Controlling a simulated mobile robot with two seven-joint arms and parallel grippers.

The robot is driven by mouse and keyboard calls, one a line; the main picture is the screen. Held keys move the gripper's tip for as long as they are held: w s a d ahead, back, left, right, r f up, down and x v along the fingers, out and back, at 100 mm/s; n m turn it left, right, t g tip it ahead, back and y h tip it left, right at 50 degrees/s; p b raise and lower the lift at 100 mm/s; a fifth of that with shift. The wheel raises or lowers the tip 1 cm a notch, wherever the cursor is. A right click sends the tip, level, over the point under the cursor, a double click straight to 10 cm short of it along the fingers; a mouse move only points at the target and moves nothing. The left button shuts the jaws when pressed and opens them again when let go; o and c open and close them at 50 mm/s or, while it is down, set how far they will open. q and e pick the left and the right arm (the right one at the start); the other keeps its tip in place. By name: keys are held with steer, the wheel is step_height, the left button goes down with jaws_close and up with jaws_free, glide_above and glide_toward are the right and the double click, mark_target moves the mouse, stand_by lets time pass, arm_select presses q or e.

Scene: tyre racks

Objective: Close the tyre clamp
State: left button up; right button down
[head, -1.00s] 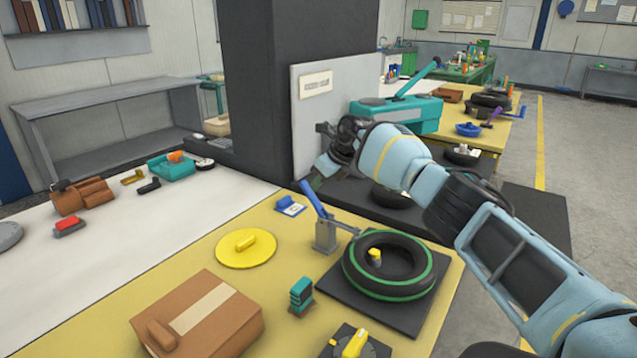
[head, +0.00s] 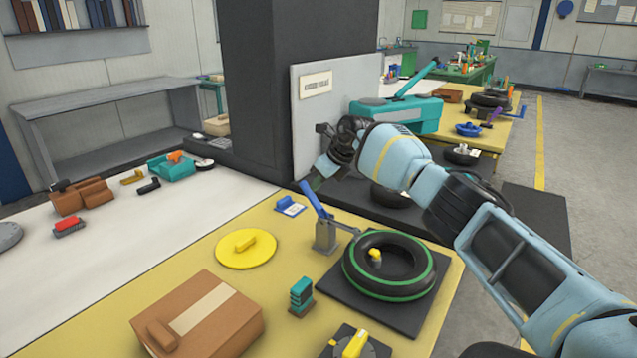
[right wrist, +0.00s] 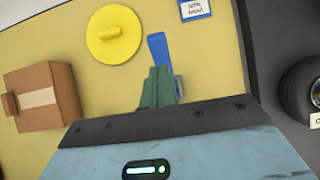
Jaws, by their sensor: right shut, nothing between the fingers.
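The tyre clamp (head: 325,236) has a grey base and a blue lever (head: 313,199) that slants up to the left. Its thin grey arm reaches right toward a yellow-tipped post inside the black tyre with a green ring (head: 358,276), which lies on a dark plate (head: 328,290). My right gripper (head: 314,182) is shut and empty, right at the top end of the lever; I cannot tell if they touch. In the right wrist view the green fingers (right wrist: 158,88) are together, with the blue lever (right wrist: 158,48) just beyond them and the clamp base mostly hidden. My left gripper is out of view.
A yellow disc (head: 246,248), a cardboard box (head: 215,335), a teal block (head: 301,294) and a blue-edged card (head: 291,208) sit on the yellow table (head: 195,256). A dark pillar (head: 270,100) and a grey panel (head: 310,120) stand behind my right gripper.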

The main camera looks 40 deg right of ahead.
stand_by(0.3)
steer(key=p+v, duration=0.1)
steer(key=v, duration=0.7)
steer(key=shift+a+f, duration=0.1)
steer(key=shift+f, duration=0.05)
